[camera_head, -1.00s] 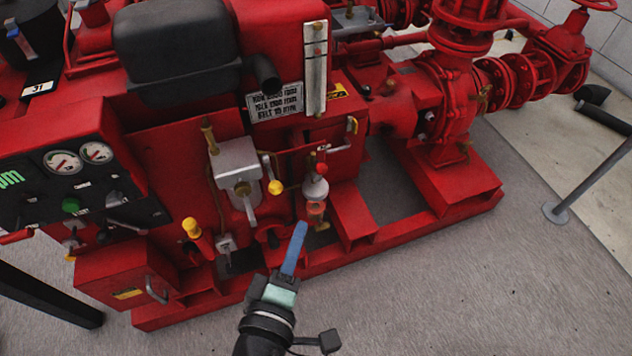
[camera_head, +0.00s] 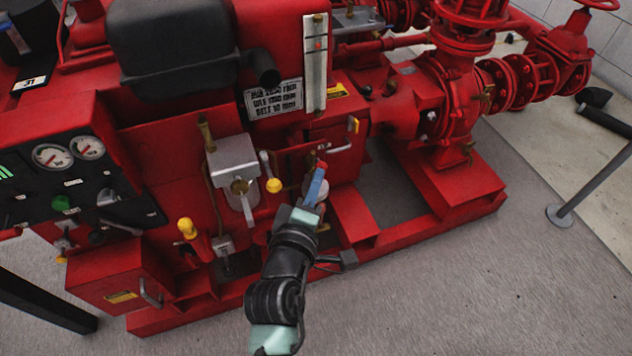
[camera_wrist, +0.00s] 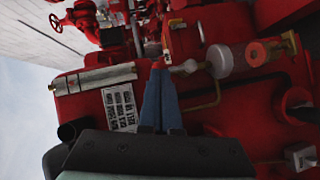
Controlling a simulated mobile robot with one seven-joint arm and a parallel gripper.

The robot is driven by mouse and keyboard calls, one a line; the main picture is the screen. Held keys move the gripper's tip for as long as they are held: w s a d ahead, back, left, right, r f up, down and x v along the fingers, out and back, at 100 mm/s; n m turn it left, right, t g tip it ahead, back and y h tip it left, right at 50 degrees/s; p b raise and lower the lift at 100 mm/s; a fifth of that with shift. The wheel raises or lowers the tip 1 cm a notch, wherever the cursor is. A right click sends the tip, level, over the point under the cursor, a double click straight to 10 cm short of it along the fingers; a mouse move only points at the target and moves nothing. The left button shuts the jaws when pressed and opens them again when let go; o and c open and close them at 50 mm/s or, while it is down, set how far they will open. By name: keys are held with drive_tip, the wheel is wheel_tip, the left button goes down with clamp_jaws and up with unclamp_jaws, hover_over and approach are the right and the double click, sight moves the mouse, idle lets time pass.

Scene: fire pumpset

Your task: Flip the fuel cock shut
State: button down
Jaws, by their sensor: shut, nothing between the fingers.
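My gripper (camera_head: 319,174) is shut and empty, its blue fingers together and pointing up at the fuel fittings on the red pumpset's side. A small red piece, apparently the fuel cock's lever (camera_head: 322,164), shows right at the fingertips. Contact cannot be told. The grey fuel filter (camera_head: 308,187) below it is mostly hidden behind my fingers in the head view. In the wrist view, my gripper (camera_wrist: 158,70) ends just left of the silver filter body (camera_wrist: 220,60), with its reddish bowl (camera_wrist: 256,53) further right.
A yellow-knobbed lever (camera_head: 273,185) and a grey metal box (camera_head: 233,162) are close on the left. A silver handle (camera_head: 351,127) is up to the right. The sign plate (camera_head: 274,100) is above. The floor in front (camera_head: 430,290) is clear.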

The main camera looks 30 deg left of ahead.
drive_tip(key=shift+r+p, duration=0.15)
drive_tip(key=shift+p, duration=0.25)
drive_tip(key=shift+w+d+m+p, duration=0.15)
drive_tip(key=shift+m+p, duration=0.15)
drive_tip(key=shift+p, duration=0.35)
